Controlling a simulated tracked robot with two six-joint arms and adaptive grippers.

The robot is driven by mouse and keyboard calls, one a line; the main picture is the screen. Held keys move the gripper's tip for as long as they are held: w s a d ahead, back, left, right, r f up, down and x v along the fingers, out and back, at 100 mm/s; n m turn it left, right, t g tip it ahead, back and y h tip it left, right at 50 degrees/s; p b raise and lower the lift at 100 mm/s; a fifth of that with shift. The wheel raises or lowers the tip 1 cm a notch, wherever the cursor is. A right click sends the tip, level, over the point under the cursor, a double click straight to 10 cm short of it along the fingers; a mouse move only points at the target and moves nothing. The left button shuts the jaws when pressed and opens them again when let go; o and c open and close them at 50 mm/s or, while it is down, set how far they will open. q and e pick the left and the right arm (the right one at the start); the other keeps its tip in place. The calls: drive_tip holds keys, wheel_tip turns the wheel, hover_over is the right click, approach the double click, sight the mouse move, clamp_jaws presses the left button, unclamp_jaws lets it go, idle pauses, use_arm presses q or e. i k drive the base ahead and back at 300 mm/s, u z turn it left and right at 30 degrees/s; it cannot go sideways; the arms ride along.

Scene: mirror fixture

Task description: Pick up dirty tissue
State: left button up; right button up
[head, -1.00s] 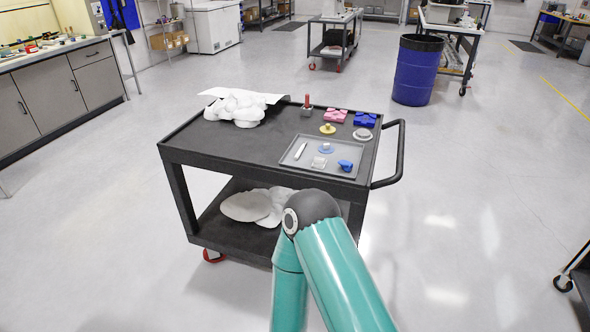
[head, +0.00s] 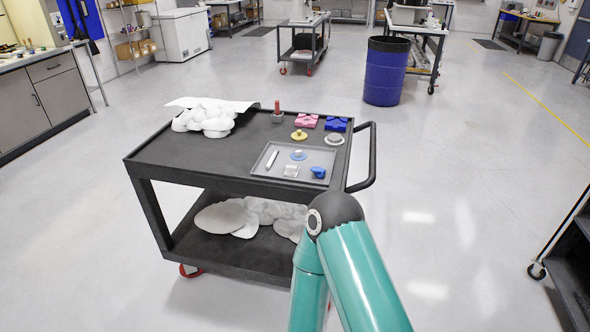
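A heap of crumpled white tissue (head: 205,118) lies at the back left of the black cart's top shelf (head: 195,158), with a flat white sheet behind it. Greyish crumpled cloths or tissues (head: 270,211) and flat grey round pieces (head: 220,216) lie on the cart's lower shelf (head: 215,252). I cannot tell which of these is the dirty tissue. One of my teal arms shows at the lower right, partly in front of the cart. Neither gripper is in view.
A grey tray (head: 293,163) with small parts sits on the cart's right half. Pink (head: 306,122) and blue (head: 336,124) blocks stand behind it. The cart handle (head: 372,155) juts right. A blue barrel (head: 385,72) stands beyond. A dark shelf edge is at far right; the floor around is clear.

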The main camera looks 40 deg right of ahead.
sight(291, 171)
drive_tip(key=u, duration=1.2)
drive_tip(key=i, duration=0.15)
drive_tip(key=z, duration=3.1)
drive_tip(key=i, duration=0.9)
drive_tip(key=z, duration=0.7)
drive_tip(key=i, duration=0.45)
drive_tip(key=u, duration=2.5)
